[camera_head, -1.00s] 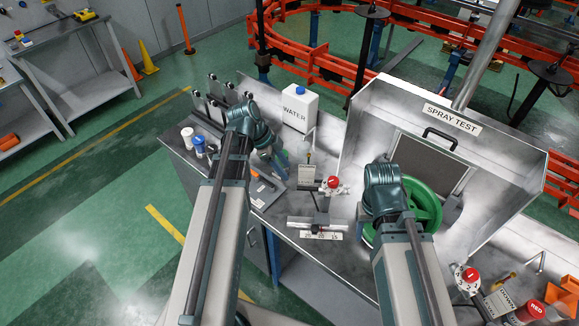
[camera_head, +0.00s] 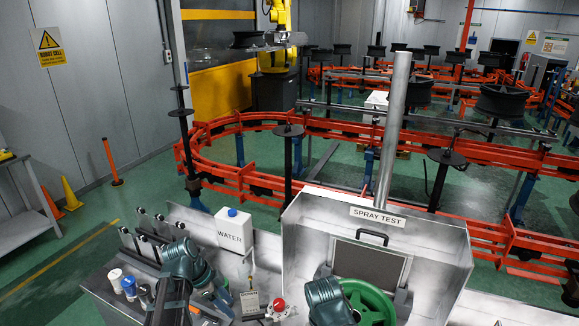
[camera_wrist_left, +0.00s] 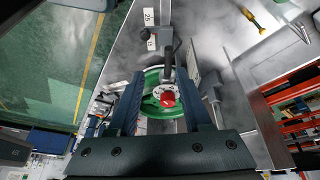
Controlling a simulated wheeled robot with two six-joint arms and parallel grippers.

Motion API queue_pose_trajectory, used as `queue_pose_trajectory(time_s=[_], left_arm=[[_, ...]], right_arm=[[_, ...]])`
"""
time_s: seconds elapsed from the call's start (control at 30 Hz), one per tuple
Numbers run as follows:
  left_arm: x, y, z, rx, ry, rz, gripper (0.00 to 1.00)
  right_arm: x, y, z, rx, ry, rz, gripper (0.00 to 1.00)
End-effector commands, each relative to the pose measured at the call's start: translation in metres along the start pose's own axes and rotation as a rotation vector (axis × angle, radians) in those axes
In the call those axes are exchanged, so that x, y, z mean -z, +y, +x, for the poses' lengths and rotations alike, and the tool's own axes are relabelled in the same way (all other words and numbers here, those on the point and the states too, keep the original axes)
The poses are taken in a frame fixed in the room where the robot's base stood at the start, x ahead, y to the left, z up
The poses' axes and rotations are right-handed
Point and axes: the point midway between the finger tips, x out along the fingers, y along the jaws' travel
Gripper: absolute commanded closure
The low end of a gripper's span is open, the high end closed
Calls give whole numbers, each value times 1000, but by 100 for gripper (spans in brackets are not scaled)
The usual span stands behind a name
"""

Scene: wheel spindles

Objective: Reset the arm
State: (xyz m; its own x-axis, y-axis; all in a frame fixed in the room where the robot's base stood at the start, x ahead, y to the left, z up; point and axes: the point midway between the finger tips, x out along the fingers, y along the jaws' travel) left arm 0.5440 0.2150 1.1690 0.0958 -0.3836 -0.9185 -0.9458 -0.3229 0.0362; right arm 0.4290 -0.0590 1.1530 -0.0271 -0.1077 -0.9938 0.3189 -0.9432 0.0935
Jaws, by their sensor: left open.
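My left gripper (camera_wrist_left: 160,76) is open in the left wrist view, its two dark fingers apart with nothing held between them. Through the gap I see a green wheel (camera_wrist_left: 150,106) and a red-topped valve (camera_wrist_left: 168,99). In the head view, the left arm's teal wrist stands over the bench at the lower left, and the gripper (camera_head: 220,294) is small and partly hidden. My right arm's teal wrist stands in front of the green wheel (camera_head: 372,302) in the spray booth. The right gripper's fingers are hidden.
The spray test booth (camera_head: 440,240) stands right of the white water container (camera_head: 234,229). Bottles (camera_head: 128,286) and a dark rack (camera_head: 150,236) are on the bench's left. Orange conveyor rails (camera_head: 240,118) run behind.

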Motion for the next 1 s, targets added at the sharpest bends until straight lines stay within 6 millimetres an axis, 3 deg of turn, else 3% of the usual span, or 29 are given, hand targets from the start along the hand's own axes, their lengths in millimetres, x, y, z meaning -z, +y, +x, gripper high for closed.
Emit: queue_pose_trajectory(time_s=[0.03, 0.2, 0.43, 0.63, 1.0], left_arm=[[4, 14, 29, -17, -33, -45, 50], [19, 61, 101, -25, -197, -303, 50], [28, 118, 171, 102, -383, -634, 50], [30, 145, 198, 229, -446, -812, 50], [32, 152, 202, 281, -457, -883, 50]], right_arm=[[1, -2, 22, 0, 0, -1, 45], [4, -6, 70, -1, 1, -3, 45], [8, -11, 123, -2, 2, -6, 45], [9, -13, 147, -3, 2, -8, 45], [10, -14, 151, -3, 2, -9, 45]])
